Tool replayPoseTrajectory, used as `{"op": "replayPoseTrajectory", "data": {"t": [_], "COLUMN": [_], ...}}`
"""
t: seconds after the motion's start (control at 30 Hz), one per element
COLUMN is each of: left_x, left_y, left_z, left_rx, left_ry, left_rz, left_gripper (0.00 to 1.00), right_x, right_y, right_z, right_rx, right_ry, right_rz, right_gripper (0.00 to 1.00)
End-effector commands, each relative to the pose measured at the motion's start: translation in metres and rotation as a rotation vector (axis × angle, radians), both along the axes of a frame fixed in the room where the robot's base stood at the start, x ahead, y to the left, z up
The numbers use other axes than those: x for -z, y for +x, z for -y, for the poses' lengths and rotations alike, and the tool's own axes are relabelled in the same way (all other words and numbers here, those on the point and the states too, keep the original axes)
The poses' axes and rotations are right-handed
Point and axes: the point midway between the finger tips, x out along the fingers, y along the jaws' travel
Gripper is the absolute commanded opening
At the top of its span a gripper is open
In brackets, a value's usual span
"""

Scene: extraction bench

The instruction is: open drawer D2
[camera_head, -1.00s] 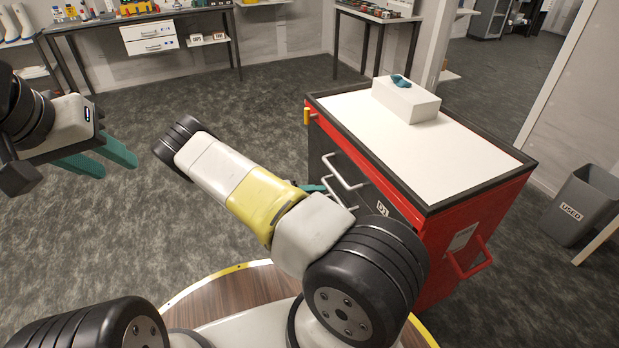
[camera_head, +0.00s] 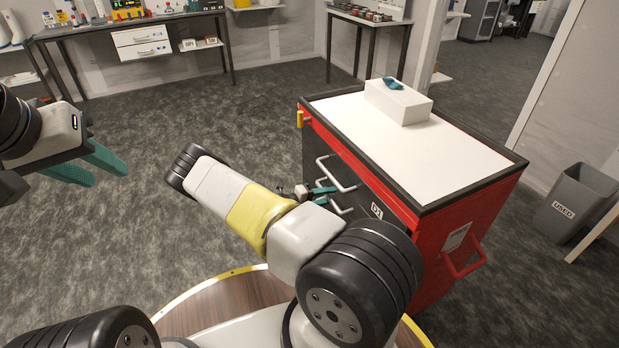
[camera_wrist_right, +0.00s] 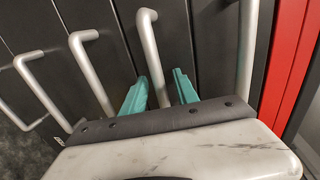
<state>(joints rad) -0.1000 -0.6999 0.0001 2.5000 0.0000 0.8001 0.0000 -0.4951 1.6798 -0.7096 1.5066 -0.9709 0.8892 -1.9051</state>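The red and black drawer cart (camera_head: 465,225) stands right of centre in the head view, its handled front facing left. A D1 label (camera_head: 376,210) shows on its upper drawer; no D2 label is readable. In the right wrist view, several grey bar handles cross the dark drawer fronts. My right gripper (camera_wrist_right: 160,88) is open, its teal fingers on either side of the second handle (camera_wrist_right: 149,50) from the red edge. Contact cannot be told. In the head view my forearm partly hides this gripper (camera_head: 324,191). My left gripper (camera_head: 108,177) is open and empty at the left.
A white box (camera_head: 398,103) with a teal item lies on the cart's white top (camera_head: 440,140). A grey USED bin (camera_head: 578,205) stands at the right. Workbenches line the back wall. The floor left of the cart is clear.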

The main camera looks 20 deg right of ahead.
Motion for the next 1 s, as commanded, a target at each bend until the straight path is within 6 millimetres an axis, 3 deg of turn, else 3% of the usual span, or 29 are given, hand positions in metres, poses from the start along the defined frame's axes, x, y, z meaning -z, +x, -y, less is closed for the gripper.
{"op": "replayPoseTrajectory", "data": {"t": [0.07,0.27,1.0], "left_x": [0.0,0.0,0.0], "left_y": [0.0,0.0,0.0], "left_z": [0.0,0.0,0.0], "left_rx": [0.0,0.0,0.0], "left_ry": [0.0,0.0,0.0], "left_rz": [0.0,0.0,0.0], "left_gripper": [0.38,0.38,0.38], "right_x": [0.0001,0.0001,0.0002], "right_y": [0.0,-0.0001,-0.0003], "right_z": [-0.0002,-0.0004,-0.0006], "right_rx": [0.0,0.0,0.0], "right_ry": [0.0,0.0,0.001], "right_rz": [0.0,0.0,0.001], "right_gripper": [0.36,0.0,0.0]}}
